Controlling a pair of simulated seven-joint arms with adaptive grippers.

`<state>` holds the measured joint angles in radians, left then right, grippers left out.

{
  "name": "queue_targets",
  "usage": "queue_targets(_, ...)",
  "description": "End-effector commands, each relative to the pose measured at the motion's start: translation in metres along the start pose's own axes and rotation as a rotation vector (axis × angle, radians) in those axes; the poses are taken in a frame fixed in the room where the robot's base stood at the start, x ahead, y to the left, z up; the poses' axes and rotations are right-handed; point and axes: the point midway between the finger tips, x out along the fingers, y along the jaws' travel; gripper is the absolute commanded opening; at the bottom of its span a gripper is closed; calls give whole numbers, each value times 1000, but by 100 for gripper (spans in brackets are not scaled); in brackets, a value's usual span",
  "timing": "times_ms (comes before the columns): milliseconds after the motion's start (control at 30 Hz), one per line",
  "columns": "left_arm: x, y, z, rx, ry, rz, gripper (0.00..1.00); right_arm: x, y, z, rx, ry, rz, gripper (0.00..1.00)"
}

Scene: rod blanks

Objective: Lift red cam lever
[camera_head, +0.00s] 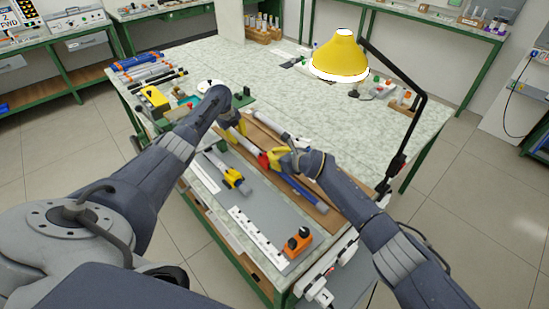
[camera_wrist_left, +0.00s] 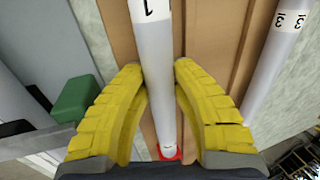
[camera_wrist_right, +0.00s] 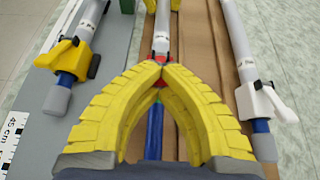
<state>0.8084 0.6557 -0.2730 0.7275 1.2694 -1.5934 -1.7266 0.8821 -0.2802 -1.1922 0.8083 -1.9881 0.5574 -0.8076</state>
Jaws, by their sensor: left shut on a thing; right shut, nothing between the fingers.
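The red cam lever (camera_head: 263,160) sits on the middle rod, whose grey-white tube (camera_wrist_left: 154,50) has a blue inner section (camera_wrist_right: 154,130). In the right wrist view, red parts of the lever (camera_wrist_right: 161,62) show just beyond my fingertips; the fingers hide much of it. My left gripper (camera_head: 239,128) is shut on the grey-white tube, farther up from the lever. My right gripper (camera_head: 273,158) is shut and empty, its fingertips together at the lever. Whether they touch it, and the lever's angle, I cannot tell. The lever's red edge also shows in the left wrist view (camera_wrist_left: 168,153).
A rod with a yellow clamp (camera_wrist_right: 70,60) lies on the left, on a grey mat (camera_head: 222,190). A rod with a white clamp (camera_wrist_right: 262,100) lies on the right. A yellow lamp (camera_head: 340,57) overhangs the bench. An orange block (camera_head: 297,242) stands near the front.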

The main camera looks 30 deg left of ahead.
Motion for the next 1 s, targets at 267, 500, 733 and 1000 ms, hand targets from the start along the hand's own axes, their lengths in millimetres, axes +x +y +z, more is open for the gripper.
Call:
queue_targets(267, 1, -1, -1, 0, 2, -1, 0, 2, 0, 16, -4, 168, -4, 0)
queue_targets(500, 1, -1, -2, 1, 2, -1, 0, 3, -1, 22, 0, 289, -8, 0)
queue_targets(733, 0, -1, -1, 0, 2, -1, 0, 3, -1, 22, 3, 314, -9, 0)
queue_targets(1000, 0, -1, -1, 0, 1, -1, 0, 3, -1, 22, 3, 313, -8, 7)
